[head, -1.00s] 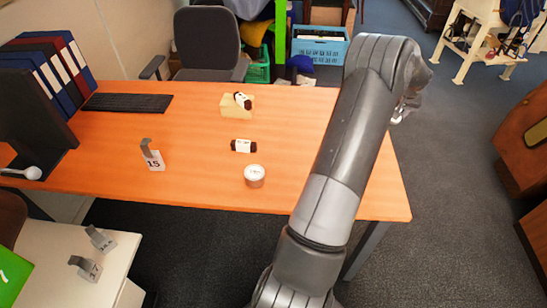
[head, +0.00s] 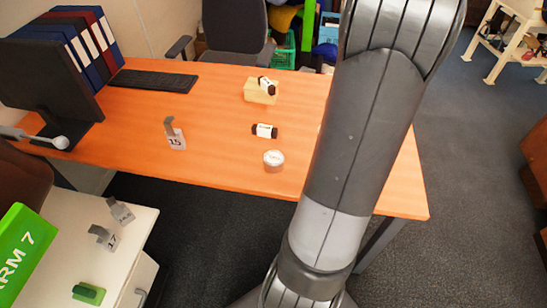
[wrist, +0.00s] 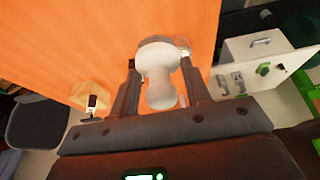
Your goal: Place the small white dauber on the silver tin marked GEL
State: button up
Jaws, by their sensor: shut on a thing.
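In the wrist view my gripper (wrist: 157,88) is shut on the small white dauber (wrist: 161,92), which has a rounded end and a wider head. The silver tin (head: 273,166) with a pale top stands on the orange desk near its front edge in the head view; its marking is too small to read. In the wrist view a pale rim, likely the tin (wrist: 182,41), shows just beyond the dauber's head and is mostly hidden by it. I cannot tell whether they touch. My arm hides the gripper in the head view.
A stand marked 15 (head: 175,138) is to the left. A white cabinet (head: 130,240) is at lower left.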

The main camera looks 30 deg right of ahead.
jog(key=a+n+g+y, duration=0.1)
jog(key=a+n, duration=0.3)
jog(key=a, duration=0.3)
send_near(268, 158)
jog(key=shift+w+a, duration=0.2)
jog(key=shift+a, duration=0.25)
jog(key=shift+w+a, duration=0.2)
jog(key=shift+a, duration=0.25)
jog(key=shift+w+a+f, duration=0.1)
jog(key=shift+f, duration=2)
jog(key=o, duration=1)
jog(key=shift+f, duration=0.1)
